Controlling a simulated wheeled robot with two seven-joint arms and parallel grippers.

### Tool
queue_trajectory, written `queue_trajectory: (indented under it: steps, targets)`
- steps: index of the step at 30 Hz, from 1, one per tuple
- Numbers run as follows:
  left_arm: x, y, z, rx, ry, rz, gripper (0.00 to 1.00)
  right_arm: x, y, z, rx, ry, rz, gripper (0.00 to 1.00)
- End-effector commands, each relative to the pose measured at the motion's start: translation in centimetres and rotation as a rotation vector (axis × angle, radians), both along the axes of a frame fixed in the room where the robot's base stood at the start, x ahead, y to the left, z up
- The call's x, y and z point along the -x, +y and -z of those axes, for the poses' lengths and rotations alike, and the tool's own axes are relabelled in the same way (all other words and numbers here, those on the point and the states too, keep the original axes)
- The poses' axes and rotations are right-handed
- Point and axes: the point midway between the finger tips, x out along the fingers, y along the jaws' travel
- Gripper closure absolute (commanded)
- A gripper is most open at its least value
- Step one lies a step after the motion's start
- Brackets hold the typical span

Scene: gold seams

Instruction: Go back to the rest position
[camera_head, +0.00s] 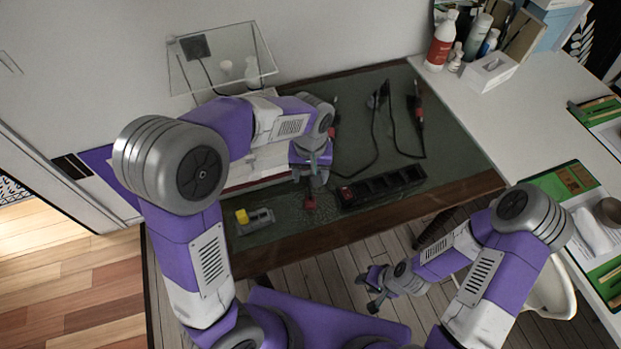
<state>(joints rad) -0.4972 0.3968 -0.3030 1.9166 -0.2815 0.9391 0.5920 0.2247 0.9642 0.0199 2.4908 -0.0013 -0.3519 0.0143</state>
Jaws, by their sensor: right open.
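My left gripper (311,180) points down over the green-topped table, near its front edge. A small red object (310,203) shows just below its fingertips; I cannot tell whether they touch it or how far the jaws are apart. My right gripper (368,294) hangs in front of the table, low over the floor. Its jaws are open with nothing between them.
A black power strip (382,187) lies right of my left gripper, with black cables (376,125) behind it. A grey block with a yellow part (255,218) lies left. A glass shelf (222,60) hangs on the wall. A white desk (530,110) with bottles and trays stands right.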

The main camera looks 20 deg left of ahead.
Motion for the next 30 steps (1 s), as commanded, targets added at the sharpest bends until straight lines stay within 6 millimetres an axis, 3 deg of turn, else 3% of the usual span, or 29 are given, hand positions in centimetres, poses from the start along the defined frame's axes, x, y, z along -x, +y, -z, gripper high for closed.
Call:
queue_trajectory:
  steps: [20,30]
  targets:
    - [0.0,0.0,-0.6,0.000,0.001,0.001,0.39,0.0,0.0,-0.3,0.000,0.000,0.000,0.57]
    - [0.0,0.0,-6.2,0.000,0.000,0.001,0.39,0.0,0.0,-5.9,0.000,0.000,0.000,0.57]
